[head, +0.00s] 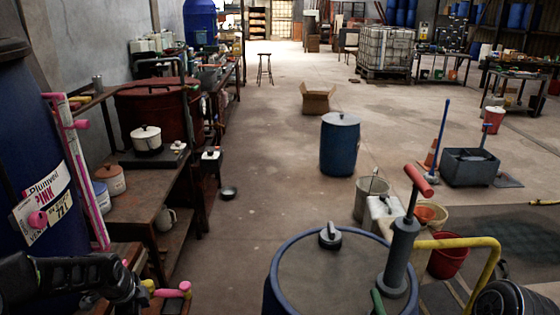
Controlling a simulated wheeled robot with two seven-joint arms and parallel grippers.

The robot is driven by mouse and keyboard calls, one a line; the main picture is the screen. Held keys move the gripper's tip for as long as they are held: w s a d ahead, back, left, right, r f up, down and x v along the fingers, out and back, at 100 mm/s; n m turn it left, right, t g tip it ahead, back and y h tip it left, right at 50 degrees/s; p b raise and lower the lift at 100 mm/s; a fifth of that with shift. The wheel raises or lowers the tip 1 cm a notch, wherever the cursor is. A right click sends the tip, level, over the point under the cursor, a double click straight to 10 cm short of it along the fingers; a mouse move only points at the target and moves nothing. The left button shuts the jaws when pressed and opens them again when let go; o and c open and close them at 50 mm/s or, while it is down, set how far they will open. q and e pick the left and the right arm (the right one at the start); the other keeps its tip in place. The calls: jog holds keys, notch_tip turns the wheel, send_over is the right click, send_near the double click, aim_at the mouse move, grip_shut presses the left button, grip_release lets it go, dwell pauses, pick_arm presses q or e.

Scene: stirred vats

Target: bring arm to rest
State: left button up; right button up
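My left arm comes in at the lower left of the head view as a dark, jointed shape. Its end, my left gripper (128,284), lies beside a pink and yellow handle (172,291); I cannot make out its fingers or whether they touch anything. Only a rounded black part of my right arm shows at the bottom right corner, and no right gripper is in view.
A lidded blue vat (330,270) stands close in front, with a grey red-handled pump (400,250) and a yellow pipe (462,242) at its right. A workbench (145,200) runs along the left. A blue drum (340,145) stands beyond. The mid-left floor is mostly clear.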

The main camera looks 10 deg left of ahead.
pick_arm(q)
jog(key=s+d+f+n+t+h, duration=0.1)
jog(key=s+d+f+n+h, duration=0.1)
jog(key=d+f+n, duration=0.55)
jog(key=s+d+f+n+h, duration=0.15)
jog(key=d+f+n, duration=0.3)
jog(key=d, duration=0.55)
jog(key=s+d+f+n+g, duration=0.1)
jog(key=s+d+f+g, duration=0.1)
jog(key=s+d, duration=0.6)
jog(key=s+d+f+n+g, duration=0.1)
jog(key=s+d+f, duration=0.4)
jog(key=s, duration=0.8)
jog(key=d+n, duration=0.1)
jog(key=d, duration=0.2)
jog(key=shift+d+f+g+h, duration=0.3)
jog(key=shift+d+g+h, duration=0.05)
jog(key=shift+g, duration=0.05)
jog(key=shift+c, duration=0.4)
